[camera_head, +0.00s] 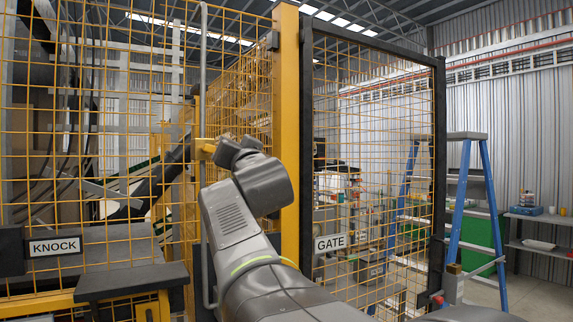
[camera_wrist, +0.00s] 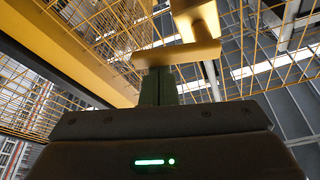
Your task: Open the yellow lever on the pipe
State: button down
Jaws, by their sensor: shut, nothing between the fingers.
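The yellow lever (camera_head: 207,147) sits on a thin vertical grey pipe (camera_head: 203,60) at left of centre in the head view, in front of the yellow mesh fence. In the wrist view the lever (camera_wrist: 178,54) is a bright yellow bar with a block above it, just beyond my fingertips. My gripper (camera_wrist: 158,72) is shut and empty, with its dark green fingers side by side pointing at the lever. Whether the fingertips touch it I cannot tell. In the head view my wrist hides most of the gripper, close to the right of the lever.
A thick yellow post (camera_head: 290,120) stands right of the pipe. A black-framed mesh gate (camera_head: 440,180) with a GATE sign (camera_head: 330,243) is beyond it. A blue stepladder (camera_head: 488,215) stands at right. A dark ledge (camera_head: 130,280) and a KNOCK sign (camera_head: 55,246) are at lower left.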

jog(key=f+m+h+b, duration=0.1)
jog(key=m+b, duration=0.1)
jog(key=b, duration=0.4)
jog(key=shift+s+f+m, duration=0.1)
jog(key=shift+m, duration=0.2)
jog(key=shift+d+b, duration=0.1)
jog(key=shift+b, duration=0.45)
jog(key=shift+f+m+h+b, duration=0.15)
jog(key=shift+m+h+b, duration=0.15)
jog(key=shift+b, duration=0.3)
jog(key=f+m+h+b, duration=0.1)
jog(key=m+b, duration=0.1)
jog(key=m, duration=0.1)
jog(key=s+a+f+m+h+b, duration=0.1)
jog(key=m+b, duration=0.2)
jog(key=m, duration=0.1)
jog(key=a+f+m+g+h+b, duration=0.1)
jog(key=m+b, duration=0.2)
jog(key=shift+s+m, duration=0.2)
jog(key=shift+m, duration=0.1)
jog(key=shift+r, duration=0.1)
